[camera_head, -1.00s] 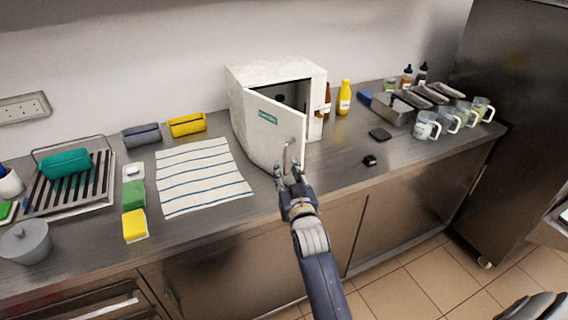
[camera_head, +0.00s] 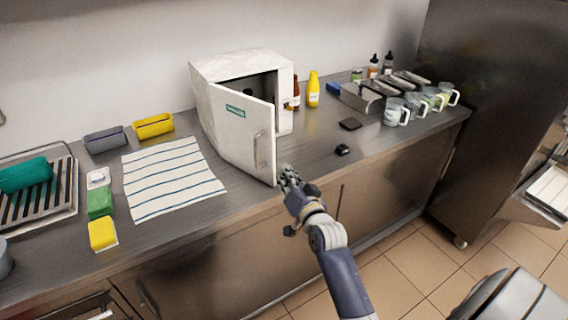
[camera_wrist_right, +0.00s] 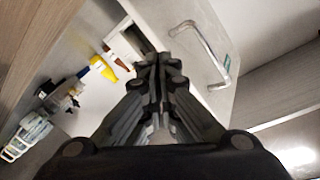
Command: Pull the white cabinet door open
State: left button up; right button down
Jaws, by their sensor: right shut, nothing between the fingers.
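The white cabinet (camera_head: 205,95) stands at the back of the steel counter. Its door (camera_head: 238,140) is hinged at the left and stands partly open, with a dark gap behind its right edge. The metal door handle (camera_head: 257,148) is near the door's free edge, and it also shows in the right wrist view (camera_wrist_right: 207,52). My right gripper (camera_head: 287,172) is shut and empty, just right of the door's lower free corner and apart from the handle. In the right wrist view its fingers (camera_wrist_right: 158,70) are together, beside the door. My left gripper is not in view.
A striped cloth (camera_head: 170,178) lies left of the cabinet. A yellow bottle (camera_head: 313,90) and a brown bottle (camera_head: 296,92) stand to its right. Small black items (camera_head: 342,149) and several glass mugs (camera_head: 396,112) are further right. The counter before the door is mostly clear.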

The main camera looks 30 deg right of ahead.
jog(key=s+d+r+m+t+y+b, duration=0.1)
jog(key=s+d+m+y+b, duration=0.2)
jog(key=d+m, duration=0.55)
pick_arm(q)
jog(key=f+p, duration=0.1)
jog(key=p, duration=0.2)
pick_arm(e)
jog(key=w+a, duration=0.4)
jog(key=w, duration=0.5)
jog(key=shift+a, duration=0.25)
jog(key=shift+w+m, duration=0.1)
jog(key=shift+m, duration=0.15)
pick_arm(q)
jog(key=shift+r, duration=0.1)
